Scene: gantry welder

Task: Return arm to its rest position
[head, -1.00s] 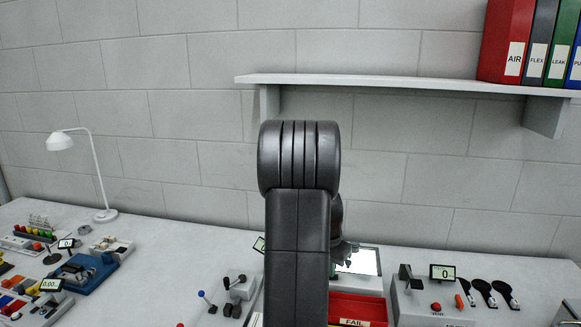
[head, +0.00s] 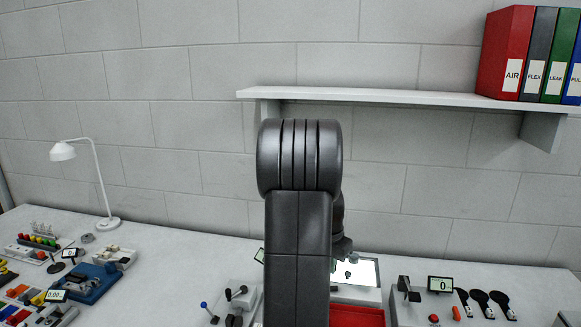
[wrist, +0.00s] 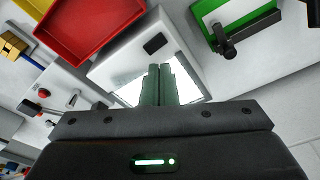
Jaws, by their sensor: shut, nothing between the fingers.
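My arm stands folded upright in the middle of the head view, and its dark links hide part of the bench behind. My gripper (wrist: 160,72) shows in the wrist view with its two dark fingers together, shut and empty. The fingers are in front of a white box with a bright panel (wrist: 130,92). That lit panel also shows in the head view (head: 366,272), just right of my arm. I cannot tell the height of the fingers above it.
A red tray (wrist: 80,28) lies beside the panel box; it shows in the head view (head: 357,317). A device with a small display (head: 440,284) stands right, a blue fixture (head: 92,283) and a lamp (head: 63,152) left. A shelf (head: 400,97) with binders (head: 505,55) hangs above.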

